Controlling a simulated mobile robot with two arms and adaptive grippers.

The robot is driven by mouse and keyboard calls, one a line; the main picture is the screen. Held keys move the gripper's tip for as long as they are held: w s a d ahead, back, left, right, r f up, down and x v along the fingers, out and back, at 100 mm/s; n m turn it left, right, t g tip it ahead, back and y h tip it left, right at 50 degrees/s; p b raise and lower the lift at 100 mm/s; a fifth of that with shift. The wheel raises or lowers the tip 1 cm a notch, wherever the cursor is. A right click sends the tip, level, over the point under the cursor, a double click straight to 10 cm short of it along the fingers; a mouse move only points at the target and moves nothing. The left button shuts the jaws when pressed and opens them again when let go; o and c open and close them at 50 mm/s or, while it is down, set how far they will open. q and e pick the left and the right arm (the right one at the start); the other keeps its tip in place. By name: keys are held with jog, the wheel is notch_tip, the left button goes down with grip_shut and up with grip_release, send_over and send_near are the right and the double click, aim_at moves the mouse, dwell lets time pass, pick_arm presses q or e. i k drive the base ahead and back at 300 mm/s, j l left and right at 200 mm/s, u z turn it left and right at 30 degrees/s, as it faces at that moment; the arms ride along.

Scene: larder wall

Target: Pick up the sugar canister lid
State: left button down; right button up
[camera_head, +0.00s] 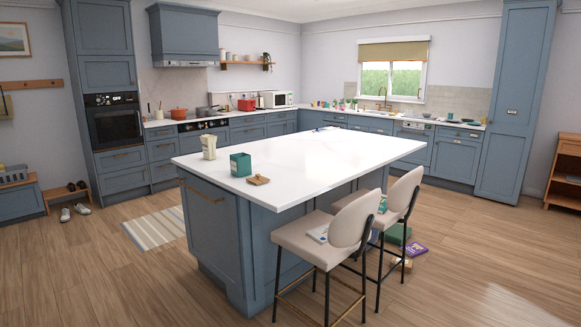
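A teal canister (240,165) stands upright near the left front part of the white island top. A small flat brown, wood-coloured piece (258,180) lies on the top just in front and to the right of it, apart from it. It may be the sugar canister lid, but it is too small to be certain. A cream container (208,147) stands behind and to the left of the teal canister. No lettering can be read on either. Neither of my grippers is in view.
The island (330,150) fills the middle, its top mostly bare. A striped rug (155,228) lies at left. Open floor surrounds the island.

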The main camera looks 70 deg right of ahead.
aim_at(259, 179)
jog(key=z, duration=1.9)
